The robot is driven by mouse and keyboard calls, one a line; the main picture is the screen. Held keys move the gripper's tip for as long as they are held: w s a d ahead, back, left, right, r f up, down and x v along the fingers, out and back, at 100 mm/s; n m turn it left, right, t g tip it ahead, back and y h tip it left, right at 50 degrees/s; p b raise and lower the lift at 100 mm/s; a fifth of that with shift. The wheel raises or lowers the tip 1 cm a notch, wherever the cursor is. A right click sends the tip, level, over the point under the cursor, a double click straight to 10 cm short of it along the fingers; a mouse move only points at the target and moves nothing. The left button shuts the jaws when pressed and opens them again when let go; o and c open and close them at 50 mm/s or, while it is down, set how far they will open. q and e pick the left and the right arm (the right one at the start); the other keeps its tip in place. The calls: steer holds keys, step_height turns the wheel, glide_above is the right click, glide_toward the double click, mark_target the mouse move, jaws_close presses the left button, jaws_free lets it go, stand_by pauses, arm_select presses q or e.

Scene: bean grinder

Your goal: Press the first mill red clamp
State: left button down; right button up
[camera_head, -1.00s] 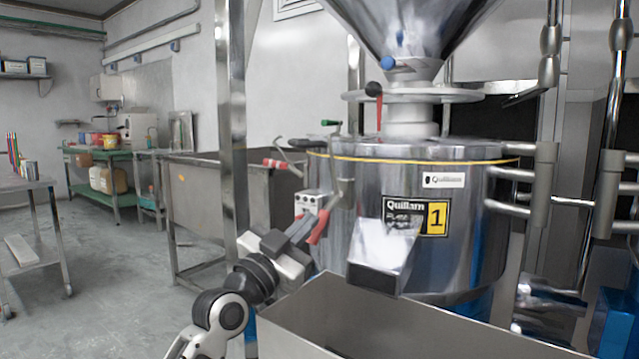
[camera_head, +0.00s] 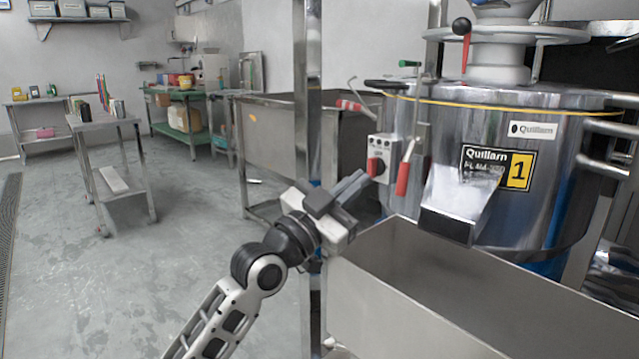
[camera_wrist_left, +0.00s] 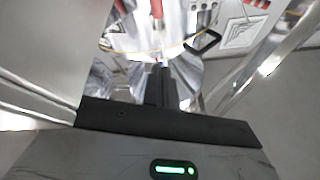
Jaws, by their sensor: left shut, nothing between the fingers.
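The first mill (camera_head: 520,125) is a shiny steel drum with a yellow "1" label, at the right of the head view. A clamp with a red grip (camera_head: 403,178) hangs on its left side. A second clamp with a red grip (camera_head: 352,106) sticks out left near the rim. My left gripper (camera_head: 362,181) is shut and empty, left of the hanging grip, with a visible gap in the picture. The wrist view shows its closed fingers (camera_wrist_left: 158,82) pointing toward the mill, with a red grip (camera_wrist_left: 157,9) at the top. The right gripper is out of view.
A control box with a red knob (camera_head: 378,160) sits just beyond my left fingertips. A steel post (camera_head: 307,90) rises behind the gripper.

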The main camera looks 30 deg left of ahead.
arm_select(q)
steer(key=s+a, duration=0.3)
steer(key=s, duration=0.5)
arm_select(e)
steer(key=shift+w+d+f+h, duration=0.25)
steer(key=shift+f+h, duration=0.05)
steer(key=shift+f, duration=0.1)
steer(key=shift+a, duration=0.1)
